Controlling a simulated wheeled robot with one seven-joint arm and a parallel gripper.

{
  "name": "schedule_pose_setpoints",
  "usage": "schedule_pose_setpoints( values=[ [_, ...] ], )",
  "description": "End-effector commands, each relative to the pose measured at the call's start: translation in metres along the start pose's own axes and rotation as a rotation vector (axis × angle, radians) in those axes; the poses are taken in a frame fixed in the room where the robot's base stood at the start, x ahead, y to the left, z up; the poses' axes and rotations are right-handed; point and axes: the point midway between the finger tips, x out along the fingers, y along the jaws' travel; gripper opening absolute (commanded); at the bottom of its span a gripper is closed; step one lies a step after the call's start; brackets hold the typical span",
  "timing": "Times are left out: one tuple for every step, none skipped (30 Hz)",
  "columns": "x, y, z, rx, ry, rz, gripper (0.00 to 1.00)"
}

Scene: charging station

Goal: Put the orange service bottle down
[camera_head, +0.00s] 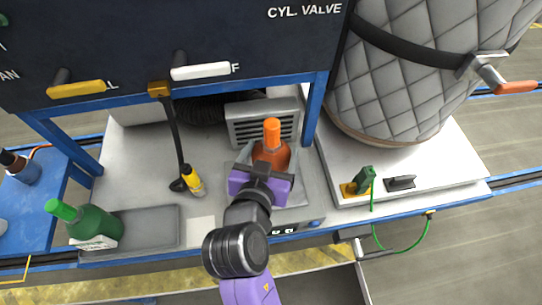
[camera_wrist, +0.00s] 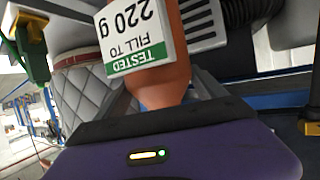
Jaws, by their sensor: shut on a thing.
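The orange service bottle (camera_head: 272,148) stands roughly upright in the head view, with its orange cap up. My purple gripper (camera_head: 264,172) is shut on it from the near side and hides its lower part. In the wrist view the bottle (camera_wrist: 168,88) rises just beyond the gripper. Its white label reads "TESTED FILL TO 220 g" upside down. The bottle is over a grey device (camera_head: 307,206) with a small front display. I cannot tell whether its base touches the device.
A yellow-black nozzle (camera_head: 193,181) stands on the bench. A vented grey box (camera_head: 262,116) is behind the orange bottle. A quilted grey cylinder (camera_head: 415,75) and green hose fitting (camera_head: 364,180) are at right.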

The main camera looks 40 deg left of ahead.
Motion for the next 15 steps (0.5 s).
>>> schedule_pose_setpoints(
  values=[
    [0.003, -0.001, 0.006, -0.002, 0.0, -0.001, 0.08],
    [0.004, -0.001, 0.009, -0.002, 0.001, -0.002, 0.08],
    [0.006, -0.001, 0.014, 0.0, 0.001, -0.001, 0.08],
    [0.007, -0.001, 0.016, -0.001, 0.001, -0.001, 0.08],
    [0.008, 0.0, 0.017, -0.001, 0.003, -0.001, 0.08],
    [0.008, 0.0, 0.019, 0.0, 0.003, -0.001, 0.08],
    [0.009, 0.0, 0.019, 0.0, 0.004, -0.001, 0.08],
    [0.009, 0.0, 0.02, 0.001, 0.004, -0.001, 0.08],
    [0.009, 0.0, 0.02, 0.001, 0.004, -0.001, 0.08],
    [0.009, 0.0, 0.02, 0.001, 0.004, -0.001, 0.08],
    [0.009, 0.0, 0.02, 0.001, 0.004, -0.001, 0.08],
    [0.009, 0.0, 0.02, 0.001, 0.004, -0.001, 0.08],
    [0.009, -0.001, 0.019, 0.001, 0.004, -0.001, 0.08],
    [0.009, 0.0, 0.02, 0.001, 0.004, -0.001, 0.08],
    [0.009, 0.0, 0.021, 0.001, 0.004, -0.001, 0.08]
  ],
)
